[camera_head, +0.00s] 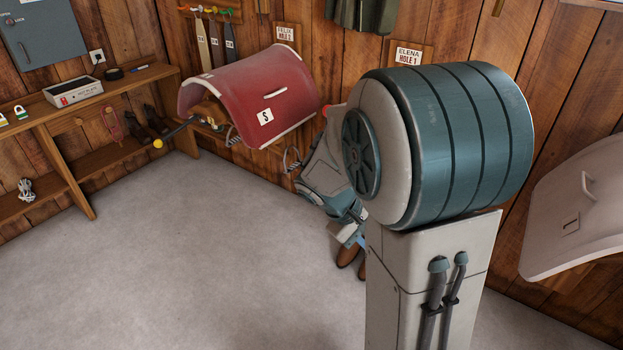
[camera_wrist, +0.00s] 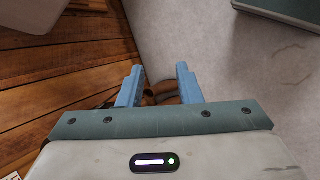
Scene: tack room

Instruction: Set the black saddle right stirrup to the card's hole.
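No black saddle or stirrup of it can be made out; my arm covers much of the right half of the head view. Two wall cards show there: one reads "ELENA HOLE 1" (camera_head: 407,56), the other "FELIX HOLE 2" (camera_head: 285,34). My gripper (camera_wrist: 159,74) points down in the wrist view, its two blue fingers apart with a clear gap and nothing held. Brown boots (camera_head: 347,256) stand on the floor below it in the head view, and brown shapes show beyond the fingers in the wrist view (camera_wrist: 160,99). In the head view the gripper is partly hidden.
A red cover marked S (camera_head: 290,88) lies over a wall rack at the back. A cream cover (camera_head: 580,205) hangs at the right. A wooden shelf bench (camera_head: 120,85) with a white box (camera_head: 73,92) runs along the left wall. The grey floor is clear at front left.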

